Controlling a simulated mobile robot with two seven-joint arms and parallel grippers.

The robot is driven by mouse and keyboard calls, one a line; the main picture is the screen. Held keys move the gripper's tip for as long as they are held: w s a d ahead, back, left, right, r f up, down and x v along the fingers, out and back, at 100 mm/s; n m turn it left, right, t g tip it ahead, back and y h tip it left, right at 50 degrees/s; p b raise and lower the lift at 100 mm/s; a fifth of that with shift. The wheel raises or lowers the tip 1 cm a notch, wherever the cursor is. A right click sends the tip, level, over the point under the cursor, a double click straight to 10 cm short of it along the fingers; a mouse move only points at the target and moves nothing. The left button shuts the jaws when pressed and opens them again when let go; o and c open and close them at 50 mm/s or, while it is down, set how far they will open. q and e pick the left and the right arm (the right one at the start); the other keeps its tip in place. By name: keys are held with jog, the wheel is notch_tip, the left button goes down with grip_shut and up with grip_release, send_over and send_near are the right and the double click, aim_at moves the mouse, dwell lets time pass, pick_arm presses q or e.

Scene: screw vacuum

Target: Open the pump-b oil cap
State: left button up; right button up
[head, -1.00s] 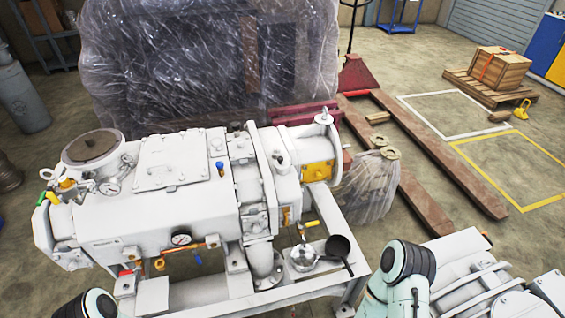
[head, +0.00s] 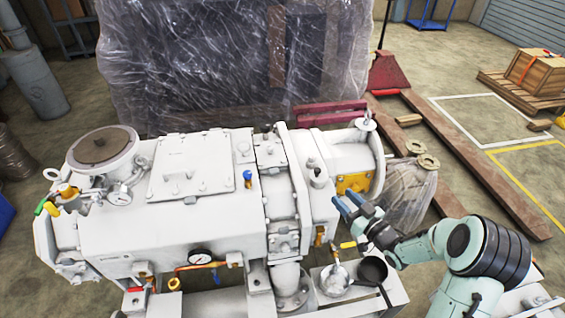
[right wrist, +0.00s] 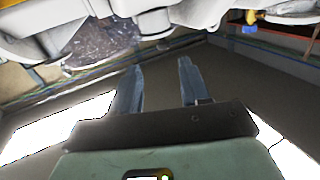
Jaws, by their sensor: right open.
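A white pump (head: 170,225) stands on a frame in the middle of the head view. A small upright grey-white cap (head: 318,176) sits on top of its right section, beside a yellow plate (head: 354,183); I take it for the oil cap, but no label is readable. My right gripper (head: 345,203) is open and empty, just right of and a little below this cap in the picture, apart from it. In the right wrist view, the two fingers (right wrist: 158,72) are spread with nothing between them, below a pale cylindrical part (right wrist: 153,22). My left gripper is out of view.
A gauge (head: 201,257) and a yellow-handled valve (head: 347,245) are on the pump's front. A dark ladle-like pan (head: 372,269) lies at the frame's right. Behind are a plastic-wrapped unit (head: 230,65) and a pallet jack (head: 390,72).

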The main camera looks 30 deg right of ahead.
aim_at(320, 171)
jog(key=shift+n, duration=0.3)
jog(key=w, duration=0.4)
jog(key=w+r, duration=0.1)
jog(key=w, duration=0.4)
jog(key=w+a+p, duration=0.1)
jog(key=w, duration=0.3)
jog(key=shift+w+a+r, duration=0.1)
jog(key=shift+w+r, duration=0.05)
jog(key=shift+r, duration=0.05)
grip_shut()
